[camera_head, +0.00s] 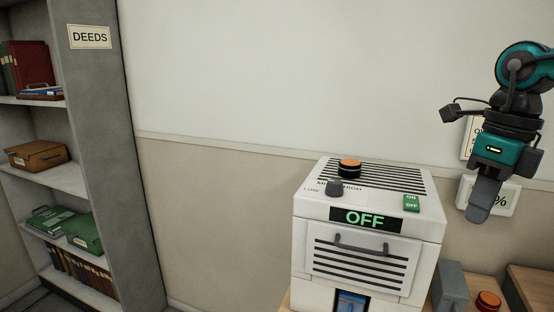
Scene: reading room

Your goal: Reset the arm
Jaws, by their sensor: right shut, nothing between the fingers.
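My right gripper (482,204) is at the right side of the head view, raised in the air and pointing down. Its dark fingers are together and hold nothing. It hangs to the right of a white machine (305,240), apart from it, and in front of a white wall panel with a "%" mark (503,200), which it partly hides. My teal and black right arm (520,75) comes down from the top right. My left arm and gripper are not in the picture.
The white machine has an "OFF" display (364,218), an orange-topped knob (350,166), a grey knob (334,188) and a green ON/OFF switch (411,203). A "DEEDS" shelf (95,130) stands left.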

